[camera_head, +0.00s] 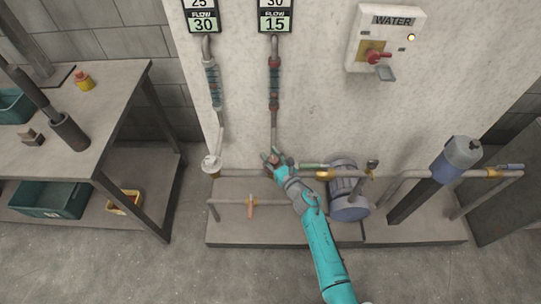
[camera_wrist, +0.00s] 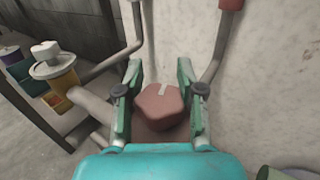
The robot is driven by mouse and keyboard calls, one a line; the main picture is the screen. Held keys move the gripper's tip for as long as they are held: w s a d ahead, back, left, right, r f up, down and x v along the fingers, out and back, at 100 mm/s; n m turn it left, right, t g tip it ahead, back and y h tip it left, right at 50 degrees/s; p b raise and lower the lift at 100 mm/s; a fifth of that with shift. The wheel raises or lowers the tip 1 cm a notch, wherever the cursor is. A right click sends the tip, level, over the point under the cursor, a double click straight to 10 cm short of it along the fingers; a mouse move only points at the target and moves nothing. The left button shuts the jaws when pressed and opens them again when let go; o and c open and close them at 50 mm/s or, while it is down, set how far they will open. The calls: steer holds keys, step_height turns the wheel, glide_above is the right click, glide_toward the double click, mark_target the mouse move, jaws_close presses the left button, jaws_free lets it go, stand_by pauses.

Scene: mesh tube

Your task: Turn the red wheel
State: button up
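The red wheel (camera_wrist: 160,106) is in the middle of the wrist view, a rounded reddish knob with a pale mark on its top edge. My gripper (camera_wrist: 158,88) has its two green fingers spread on either side of the wheel, one left and one right. Narrow gaps seem to show beside the wheel, and I cannot see a firm contact. In the head view my gripper (camera_head: 272,160) is at the foot of the middle vertical pipe (camera_head: 274,125), and it hides most of the wheel.
A white-topped yellow valve (camera_head: 212,164) stands left of my gripper; it also shows in the wrist view (camera_wrist: 58,75). A blue pump (camera_head: 348,195) is to the right. The WATER box (camera_head: 385,40) has a red switch. A workbench (camera_head: 75,125) is at left.

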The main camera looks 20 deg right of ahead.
steer(key=c, duration=0.4)
steer(key=shift+o, duration=0.2)
steer(key=shift+y, duration=0.3)
steer(key=n+g+y, duration=0.1)
steer(key=y, duration=0.1)
steer(key=n+g+y, duration=0.1)
steer(key=n+y, duration=0.1)
steer(key=shift+s+a+n+y, duration=0.1)
steer(key=shift+a+n+y, duration=0.05)
steer(key=shift+n+y, duration=0.15)
steer(key=shift+s+a+n+g+y, duration=0.15)
steer(key=shift+a+n+g+y, duration=0.05)
steer(key=shift+n+g+y, duration=0.8)
steer(key=shift+s+a+n+g+y, duration=0.15)
steer(key=shift+n+g+y, duration=0.65)
steer(key=shift+g+y, duration=0.25)
steer(key=o, duration=1)
